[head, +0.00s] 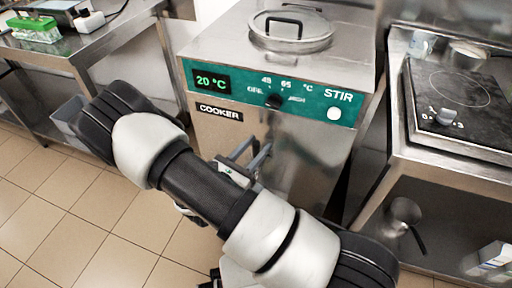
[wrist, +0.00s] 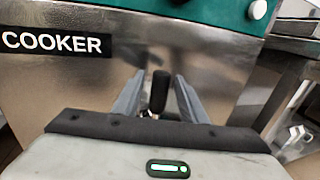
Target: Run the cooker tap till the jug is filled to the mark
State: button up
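The cooker (head: 312,160) is a steel cabinet with a green panel reading 20 °C, a dial and a STIR button. A round lid (head: 290,30) covers its top. In the wrist view, a black tap handle (wrist: 160,90) stands upright at the cooker's front. My gripper (head: 256,150) is low at that front, and its fingers show in the wrist view (wrist: 158,88). They are open on either side of the handle, with a visible gap on each side. The tap's spout is hidden. I see no jug or fill mark in either view.
At the right is a counter with a black hob (head: 460,105); a metal pan (head: 405,212) sits on the shelf below. Tiled floor (head: 90,230) is clear at the left.

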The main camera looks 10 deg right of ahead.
grip_shut()
jog(key=shift+s+a+f+t+h+b, duration=0.25)
jog(key=shift+s+f+t+h+b, duration=0.05)
jog(key=shift+b, duration=0.45)
jog(key=shift+s+a+b, duration=0.15)
jog(key=shift+s+b, duration=0.1)
jog(key=shift+b, duration=0.1)
jog(key=shift+s+a+r+h, duration=0.1)
jog(key=shift+r+h, duration=0.1)
jog(key=shift+h, duration=0.1)
grip_release()
jog(key=p+v, duration=0.1)
jog(key=v, duration=1.6)
jog(key=shift+s+f+p, duration=0.2)
jog(key=shift+s+p, duration=0.1)
jog(key=shift+p, duration=0.1)
